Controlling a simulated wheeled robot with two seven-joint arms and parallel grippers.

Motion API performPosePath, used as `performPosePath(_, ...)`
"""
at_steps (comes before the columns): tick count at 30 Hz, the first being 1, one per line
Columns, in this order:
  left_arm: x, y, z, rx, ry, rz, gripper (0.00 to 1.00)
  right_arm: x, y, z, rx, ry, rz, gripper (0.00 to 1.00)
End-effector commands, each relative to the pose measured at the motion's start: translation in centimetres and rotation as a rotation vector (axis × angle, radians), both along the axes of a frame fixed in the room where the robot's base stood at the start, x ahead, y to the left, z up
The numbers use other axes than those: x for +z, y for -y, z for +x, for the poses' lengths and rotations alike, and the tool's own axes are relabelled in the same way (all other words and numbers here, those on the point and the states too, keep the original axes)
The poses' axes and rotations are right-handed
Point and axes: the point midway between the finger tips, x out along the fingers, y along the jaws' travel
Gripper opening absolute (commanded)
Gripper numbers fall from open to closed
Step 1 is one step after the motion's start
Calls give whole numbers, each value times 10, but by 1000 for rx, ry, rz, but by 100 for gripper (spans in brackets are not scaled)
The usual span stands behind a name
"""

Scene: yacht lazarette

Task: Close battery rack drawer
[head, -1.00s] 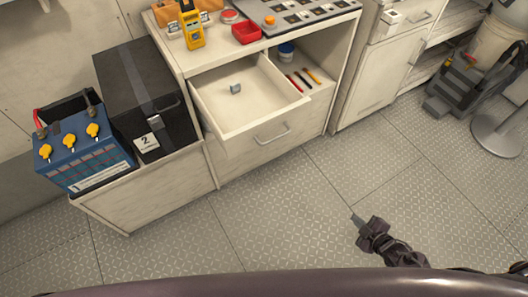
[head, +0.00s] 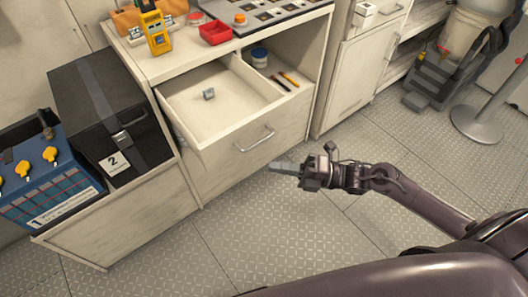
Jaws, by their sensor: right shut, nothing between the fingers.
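The pale drawer (head: 225,158) is pulled out of the wooden cabinet and stands open. Its curved metal handle (head: 254,138) is on the front panel. A small grey block (head: 208,94) lies inside on the drawer's floor. My right gripper (head: 280,167) is shut and empty. In the picture it shows just below and to the right of the handle, over the floor, and no contact with the drawer is visible. My left gripper is not in view.
A black battery box marked 2 (head: 105,110) and a blue battery marked 1 (head: 50,190) stand left of the drawer. A yellow meter (head: 157,35) and red tray (head: 214,33) sit on the countertop. The plated floor (head: 240,235) in front is clear.

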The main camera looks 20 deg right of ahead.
Motion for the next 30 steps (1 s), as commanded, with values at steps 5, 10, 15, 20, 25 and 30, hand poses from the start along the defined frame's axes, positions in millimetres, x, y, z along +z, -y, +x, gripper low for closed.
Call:
performPosePath(5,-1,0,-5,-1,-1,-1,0,6,-19,23,-2,3,1,0)
performPosePath(10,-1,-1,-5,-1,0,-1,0,9,-25,38,-2,0,1,0)
performPosePath(15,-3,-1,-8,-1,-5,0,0,9,-27,43,-1,-3,-1,0)
performPosePath(20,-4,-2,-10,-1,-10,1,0,8,-27,43,-1,-3,-1,0)
performPosePath(25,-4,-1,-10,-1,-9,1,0,8,-27,43,-1,-2,-1,0)
performPosePath(30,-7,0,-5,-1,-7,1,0,7,-28,47,-1,0,-1,0)
